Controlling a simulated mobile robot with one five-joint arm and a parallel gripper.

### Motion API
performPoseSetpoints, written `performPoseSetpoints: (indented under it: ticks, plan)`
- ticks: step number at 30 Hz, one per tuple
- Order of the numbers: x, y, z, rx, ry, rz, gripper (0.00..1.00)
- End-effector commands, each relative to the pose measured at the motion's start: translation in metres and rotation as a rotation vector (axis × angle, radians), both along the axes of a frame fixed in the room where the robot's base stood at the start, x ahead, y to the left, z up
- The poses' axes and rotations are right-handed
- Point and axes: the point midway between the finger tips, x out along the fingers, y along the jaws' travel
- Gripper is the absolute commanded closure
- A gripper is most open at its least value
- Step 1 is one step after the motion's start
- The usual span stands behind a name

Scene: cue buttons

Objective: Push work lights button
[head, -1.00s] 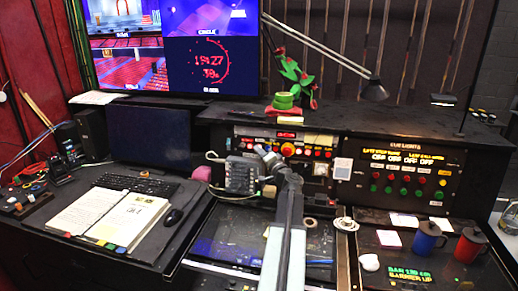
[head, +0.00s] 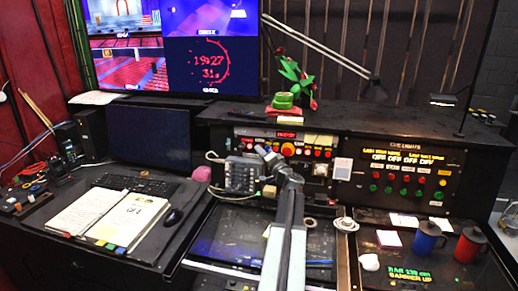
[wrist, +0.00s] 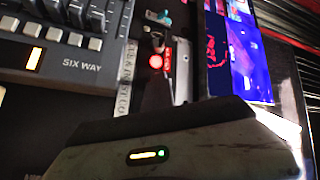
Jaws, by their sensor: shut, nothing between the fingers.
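No button can be read as work lights at this size. A control panel (head: 305,160) in the middle of the desk carries a row of red and yellow buttons and a larger red button (head: 288,149). To its right the cue lights panel (head: 408,172) holds rows of red and green buttons. My gripper (head: 264,152) is shut and empty, in front of the middle panel beside the grey keypad box. It hides part of that panel, and I cannot tell whether it touches anything.
A grey keypad box (head: 241,175) stands left of my arm; a fader unit marked SIX WAY (wrist: 65,45) fills the wrist view's upper left. An open book (head: 105,215), blue mug (head: 427,238) and red mug (head: 468,245) sit on the desk. A lamp (head: 374,91) hangs above.

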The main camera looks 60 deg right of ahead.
Motion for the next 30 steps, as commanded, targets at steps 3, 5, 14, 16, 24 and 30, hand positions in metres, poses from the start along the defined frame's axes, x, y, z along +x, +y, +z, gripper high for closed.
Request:
performPoseSetpoints:
  ticks: [3,5,14,16,24,30]
  plan:
    - [-0.003,0.008,0.001,0.0,0.001,-0.001,1.0]
    - [-0.005,0.015,0.002,-0.001,0.001,0.001,1.0]
    - [-0.014,0.049,0.008,-0.001,0.001,0.002,1.0]
    - [-0.016,0.055,0.009,-0.001,0.001,0.003,1.0]
    - [-0.017,0.057,0.008,-0.001,0.001,0.003,1.0]
    - [0.047,0.104,0.007,-0.003,0.007,0.103,1.0]
